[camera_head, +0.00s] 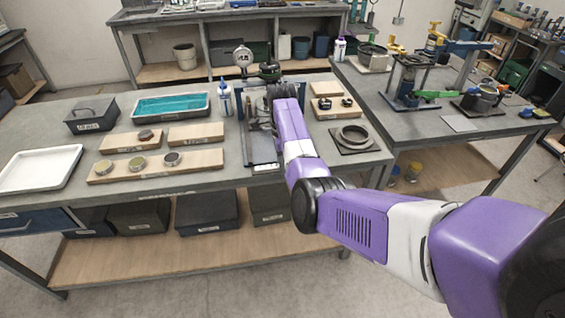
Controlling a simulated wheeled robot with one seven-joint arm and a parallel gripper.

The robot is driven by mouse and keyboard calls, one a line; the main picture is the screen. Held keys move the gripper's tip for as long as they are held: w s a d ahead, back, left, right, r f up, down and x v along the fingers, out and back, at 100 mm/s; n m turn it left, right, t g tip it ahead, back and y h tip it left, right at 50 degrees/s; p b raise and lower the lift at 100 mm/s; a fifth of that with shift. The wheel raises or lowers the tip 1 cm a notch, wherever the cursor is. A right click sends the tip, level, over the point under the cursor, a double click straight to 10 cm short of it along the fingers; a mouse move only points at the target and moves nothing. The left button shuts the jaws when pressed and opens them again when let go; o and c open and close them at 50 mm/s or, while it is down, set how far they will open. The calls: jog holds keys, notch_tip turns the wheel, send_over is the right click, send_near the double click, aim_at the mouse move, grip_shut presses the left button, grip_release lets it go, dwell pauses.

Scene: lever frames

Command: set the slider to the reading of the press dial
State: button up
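A round, pale-faced dial (243,57) stands upright at the back of the near bench; its reading is too small to tell. Just in front of it is a dark upright frame with a grey base plate (262,151), partly hidden by my purple and white arm. I cannot make out a slider; it may be behind the arm or too small to see. My gripper (270,71) is at the far end of the arm, close to the right of the dial. Its fingers are too small and dark to tell whether they are open or hold anything.
Left of the frame are a white bottle (225,100), a teal-filled tray (172,105), wooden boards (190,161) with round parts, a dark box (92,115) and a white tray (40,169). Right of my arm is a ring on a dark plate (353,137).

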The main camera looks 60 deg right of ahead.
jog(key=shift+r+b, duration=0.5)
jog(key=shift+r, duration=3.4)
